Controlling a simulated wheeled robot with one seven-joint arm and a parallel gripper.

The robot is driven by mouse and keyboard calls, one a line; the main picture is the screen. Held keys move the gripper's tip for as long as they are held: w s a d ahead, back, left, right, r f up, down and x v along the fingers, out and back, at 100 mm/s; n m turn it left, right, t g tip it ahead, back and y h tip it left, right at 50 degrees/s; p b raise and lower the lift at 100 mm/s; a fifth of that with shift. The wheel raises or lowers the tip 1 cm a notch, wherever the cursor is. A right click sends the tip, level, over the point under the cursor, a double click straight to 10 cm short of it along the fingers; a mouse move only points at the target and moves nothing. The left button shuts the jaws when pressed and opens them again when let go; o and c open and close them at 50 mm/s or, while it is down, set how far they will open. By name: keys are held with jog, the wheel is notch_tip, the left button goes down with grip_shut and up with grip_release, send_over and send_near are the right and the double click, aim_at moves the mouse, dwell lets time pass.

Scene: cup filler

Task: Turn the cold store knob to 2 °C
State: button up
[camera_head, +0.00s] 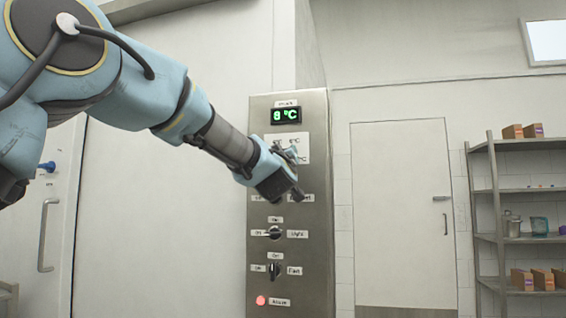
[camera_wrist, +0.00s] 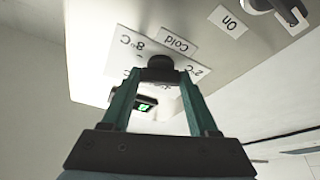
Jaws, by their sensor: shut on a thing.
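The cold store knob (camera_wrist: 160,66) is dark and sits on a white label plate (camera_wrist: 122,60) marked 8°C and 2°C, near a "Cold" label (camera_wrist: 177,43). My gripper (camera_wrist: 157,76) is shut on the knob, with one green finger on each side in the wrist view. In the head view my gripper (camera_head: 287,172) is at the steel panel (camera_head: 319,190) and hides the knob. The green display (camera_head: 286,115) above reads about 8 °C; its first digit is not sharp. The knob's pointer is hidden.
Below my gripper the panel carries more knobs, such as the Light knob (camera_head: 274,233) and the one beside "Fast" (camera_head: 274,270), and a red lamp (camera_head: 261,300). A closed door (camera_head: 400,210) and shelves (camera_head: 515,240) stand to the right, away from my arm.

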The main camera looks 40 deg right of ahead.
jog(key=shift+w+a+r+n+g+y+p, duration=0.15)
jog(key=shift+n+g+y+p, duration=0.9)
jog(key=shift+n+p, duration=2.55)
jog(key=shift+s+d+r+n+g+y+p, duration=0.15)
jog(key=shift+n+g+y+p, duration=0.85)
jog(key=shift+n, duration=5)
jog(key=shift+w+a+r+n+g+y+p, duration=0.15)
jog(key=shift+n+g+y+p, duration=0.4)
jog(key=shift+n+g+p, duration=2.9)
jog(key=n+t+b, duration=0.2)
jog(key=n+t, duration=0.1)
jog(key=shift+f, duration=0.1)
jog(key=o, duration=1.4)
